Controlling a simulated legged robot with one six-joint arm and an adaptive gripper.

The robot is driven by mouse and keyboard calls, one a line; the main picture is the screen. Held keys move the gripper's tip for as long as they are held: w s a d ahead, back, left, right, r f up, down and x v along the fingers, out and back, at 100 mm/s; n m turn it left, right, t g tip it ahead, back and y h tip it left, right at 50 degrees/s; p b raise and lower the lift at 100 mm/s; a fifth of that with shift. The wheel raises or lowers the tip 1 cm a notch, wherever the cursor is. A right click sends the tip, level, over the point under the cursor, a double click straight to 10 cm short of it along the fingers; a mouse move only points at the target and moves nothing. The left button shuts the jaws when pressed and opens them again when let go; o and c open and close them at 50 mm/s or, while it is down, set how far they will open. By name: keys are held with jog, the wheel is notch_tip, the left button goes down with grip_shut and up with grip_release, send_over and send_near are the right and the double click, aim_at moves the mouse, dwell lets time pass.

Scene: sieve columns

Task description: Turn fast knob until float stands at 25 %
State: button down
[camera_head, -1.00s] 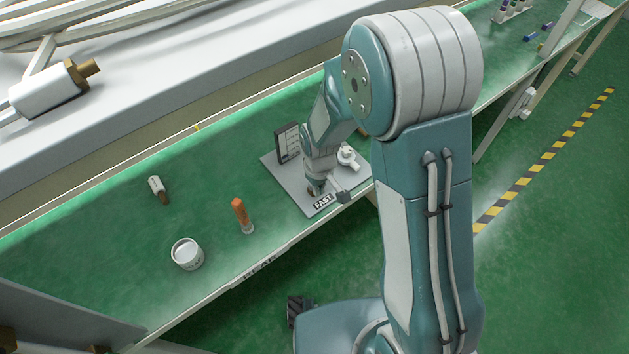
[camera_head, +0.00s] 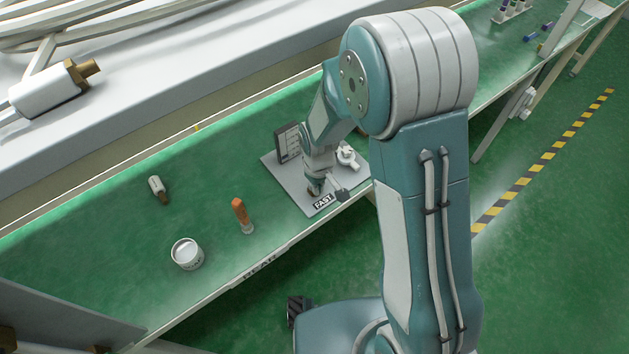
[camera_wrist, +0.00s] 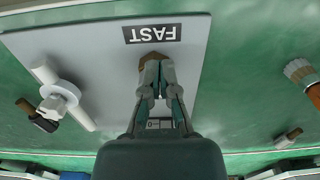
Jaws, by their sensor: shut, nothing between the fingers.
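The fast knob (camera_wrist: 153,58) is small and brown, on a grey plate (camera_wrist: 105,65) beside the FAST label (camera_wrist: 152,33); in the head view the label (camera_head: 323,201) is at the plate's front edge. My gripper (camera_wrist: 157,66) is shut with its fingertips at the knob, partly covering it; whether they touch it I cannot tell. In the head view my gripper (camera_head: 315,190) points down at the plate. A dark upright gauge panel (camera_head: 288,143) with a pale scale stands at the plate's back left. The float and its reading are too small to make out.
A white valve-like fitting (camera_head: 348,157) stands on the plate, right of my wrist; it also shows in the wrist view (camera_wrist: 62,98). Left of the plate are an orange-handled brush (camera_head: 240,212), a white cup (camera_head: 187,254) and a small white-and-brown piece (camera_head: 157,188). Green bench surface between them is clear.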

jog(key=shift+w+d, duration=0.3)
jog(key=shift+d, duration=0.05)
dwell(0.3)
jog(key=shift+s+d, duration=0.25)
jog(key=shift+s, duration=0.05)
notch_tip(320, 180, up, 6)
dwell(0.6)
dwell(0.3)
jog(key=s+d+r+m+t, duration=0.1)
jog(key=s+d+r+m, duration=0.15)
jog(key=r, duration=0.45)
jog(key=s+d+r+m+t, duration=0.1)
jog(key=s+d+r+t, duration=0.15)
jog(key=r, duration=0.45)
jog(key=s+d+r+m+t, duration=0.2)
jog(key=s+d+r, duration=0.3)
jog(key=s+r, duration=0.4)
jog(key=shift+s+d+m, duration=0.3)
jog(key=shift+s+m, duration=0.35)
jog(key=shift+s, duration=0.8)
